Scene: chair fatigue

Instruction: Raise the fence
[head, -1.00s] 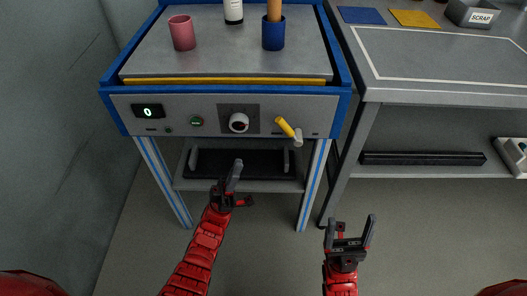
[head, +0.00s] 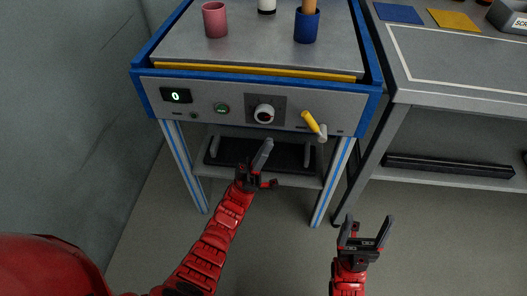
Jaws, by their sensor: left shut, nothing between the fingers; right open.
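A grey test machine with a blue frame (head: 144,95) stands ahead. A yellow bar (head: 250,71) runs low along the front of its top; I cannot tell whether this is the fence. The front panel holds a yellow lever handle (head: 311,122), tilted, on a pale pivot. A black panel with two grey handles (head: 263,153) lies on the shelf below. My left gripper (head: 264,166) is shut and empty, in front of that shelf and partly covering the black panel in the picture. My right gripper (head: 367,230) is open and empty, lower right, over the floor.
A pink cup (head: 215,20), a blue cup (head: 307,27) and a bottle base (head: 267,6) stand on the machine top. A workbench (head: 440,100) is at right; a wall is left.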

